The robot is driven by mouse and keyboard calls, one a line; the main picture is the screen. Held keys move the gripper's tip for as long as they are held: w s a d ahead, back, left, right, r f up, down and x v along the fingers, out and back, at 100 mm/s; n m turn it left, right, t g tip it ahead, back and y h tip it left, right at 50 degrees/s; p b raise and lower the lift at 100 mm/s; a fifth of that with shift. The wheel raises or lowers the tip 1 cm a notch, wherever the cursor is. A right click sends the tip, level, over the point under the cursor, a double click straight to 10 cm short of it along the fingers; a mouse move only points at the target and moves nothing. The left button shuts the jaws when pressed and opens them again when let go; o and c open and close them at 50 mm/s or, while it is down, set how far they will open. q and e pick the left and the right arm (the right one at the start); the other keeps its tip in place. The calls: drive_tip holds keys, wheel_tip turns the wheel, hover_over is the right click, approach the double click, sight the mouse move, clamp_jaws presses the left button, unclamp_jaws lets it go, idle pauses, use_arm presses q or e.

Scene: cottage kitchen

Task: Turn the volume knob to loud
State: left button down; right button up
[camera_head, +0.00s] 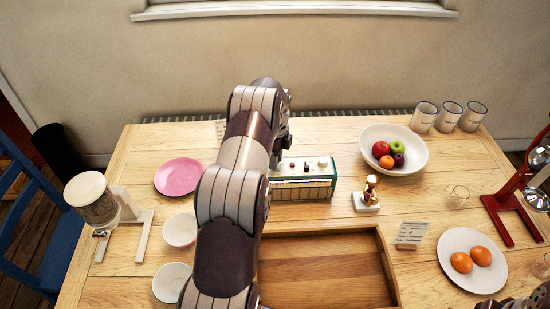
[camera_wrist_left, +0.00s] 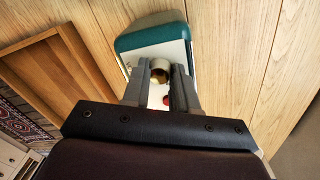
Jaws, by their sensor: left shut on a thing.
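A green and cream radio (camera_head: 303,190) stands on the table, behind the wooden tray. My left arm reaches over the radio's left end and hides that part in the head view. In the left wrist view my left gripper (camera_wrist_left: 161,82) points down at the radio's top (camera_wrist_left: 150,37). Its fingers are shut on a round cream and brass knob (camera_wrist_left: 160,69). A bit of red shows between the fingers, closer to the palm. My right gripper is not in view.
The wooden tray (camera_head: 387,268) lies in front of the radio. A small figurine (camera_head: 369,190) stands close to its right. A fruit bowl (camera_head: 416,137) is behind right, a pink plate (camera_head: 178,177) to the left. Bowls, a jar and a plate of oranges surround the work area.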

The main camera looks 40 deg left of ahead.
use_arm(q)
drive_tip(key=c, duration=0.9)
unclamp_jaws()
drive_tip(key=shift+r, duration=0.15)
drive_tip(key=r+p, duration=0.3)
drive_tip(key=r, duration=0.1)
drive_tip(key=r+p, duration=0.8)
drive_tip(key=shift+w+r, duration=0.2)
drive_tip(key=shift+w, duration=0.1)
